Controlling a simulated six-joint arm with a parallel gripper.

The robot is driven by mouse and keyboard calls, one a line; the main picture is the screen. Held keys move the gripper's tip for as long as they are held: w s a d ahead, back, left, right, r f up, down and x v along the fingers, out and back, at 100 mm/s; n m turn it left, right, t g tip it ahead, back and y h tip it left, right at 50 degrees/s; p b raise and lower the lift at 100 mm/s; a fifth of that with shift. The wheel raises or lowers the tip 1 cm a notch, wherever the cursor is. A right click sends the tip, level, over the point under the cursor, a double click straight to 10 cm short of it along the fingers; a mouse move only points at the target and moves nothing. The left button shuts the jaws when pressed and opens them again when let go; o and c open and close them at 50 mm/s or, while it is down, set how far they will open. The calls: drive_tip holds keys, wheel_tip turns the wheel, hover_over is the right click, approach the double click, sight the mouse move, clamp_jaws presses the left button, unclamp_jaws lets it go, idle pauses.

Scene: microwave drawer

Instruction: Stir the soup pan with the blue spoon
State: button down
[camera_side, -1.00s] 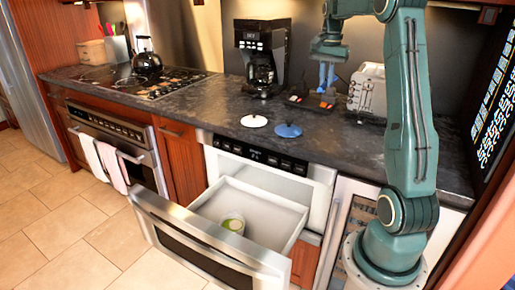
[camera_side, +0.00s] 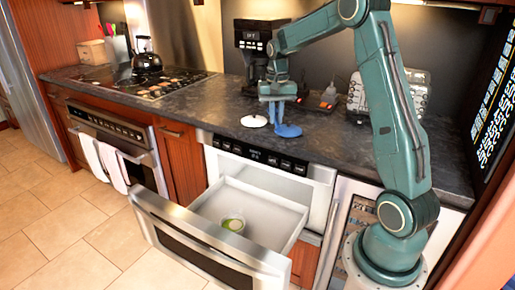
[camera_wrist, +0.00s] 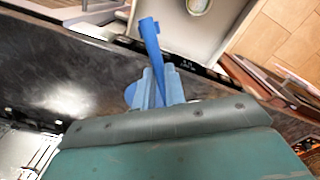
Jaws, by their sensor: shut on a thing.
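My gripper (camera_side: 277,112) is above the counter, just behind the drawer and over the blue lid. In the wrist view, my gripper (camera_wrist: 158,92) is shut on the blue spoon (camera_wrist: 151,38), which sticks out past the fingertips. In the side view the spoon is hard to tell from the blue fingers and lid.
The microwave drawer (camera_side: 270,207) is pulled open below the counter. A blue lid (camera_side: 289,131) and a white lid (camera_side: 254,121) lie near the counter's front edge. A coffee maker (camera_side: 250,45) and a toaster (camera_side: 387,95) stand behind. The space above the drawer is clear.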

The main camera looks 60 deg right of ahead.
drive_tip(key=a+f+n, duration=0.5)
drive_tip(key=a+f, duration=0.2)
drive_tip(key=a, duration=0.6)
drive_tip(key=a+f+n, duration=0.6)
drive_tip(key=a+f, duration=0.1)
drive_tip(key=a, duration=0.6)
drive_tip(key=shift+w+a+f, duration=0.15)
drive_tip(key=shift+w+f, duration=0.1)
drive_tip(key=shift+f, duration=0.05)
drive_tip(key=shift+r, duration=0.1)
